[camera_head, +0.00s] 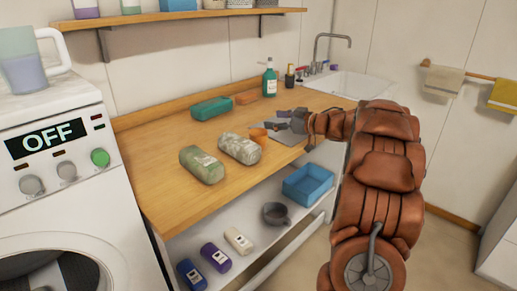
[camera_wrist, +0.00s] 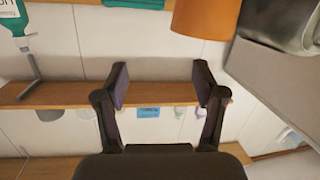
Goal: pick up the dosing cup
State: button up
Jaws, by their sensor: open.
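A small orange cup (camera_head: 258,135), which I take for the dosing cup, stands on the wooden counter, just left of my gripper (camera_head: 279,120) in the head view. The cup (camera_wrist: 205,18) also shows large at the top of the wrist view, cut off by the frame edge. It lies beyond the fingertips and is not between them. My gripper (camera_wrist: 160,85) is open and its two dark fingers are apart with nothing held.
Two mottled packs, one greenish (camera_head: 202,165) and one pale (camera_head: 240,148), lie left of the cup. A teal box (camera_head: 211,108) and a teal bottle (camera_head: 270,79) are behind. A sink (camera_head: 350,86) is at the right.

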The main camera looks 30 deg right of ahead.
aim_at(264, 140)
jog(key=s+f+g+y, duration=0.1)
jog(key=s+f, duration=0.1)
jog(key=f, duration=0.1)
jog(key=s+f+n+y+b, duration=0.1)
jog(key=s+f+y, duration=0.1)
jog(key=s+f, duration=0.1)
jog(key=shift+g, duration=0.4)
jog(key=shift+s+f, duration=0.1)
jog(key=shift+f, duration=0.05)
jog(key=shift+x, duration=3.75)
jog(key=c, duration=0.8)
jog(key=shift+r, duration=0.3)
jog(key=shift+r+p, duration=0.55)
jog(key=shift+r, duration=4.2)
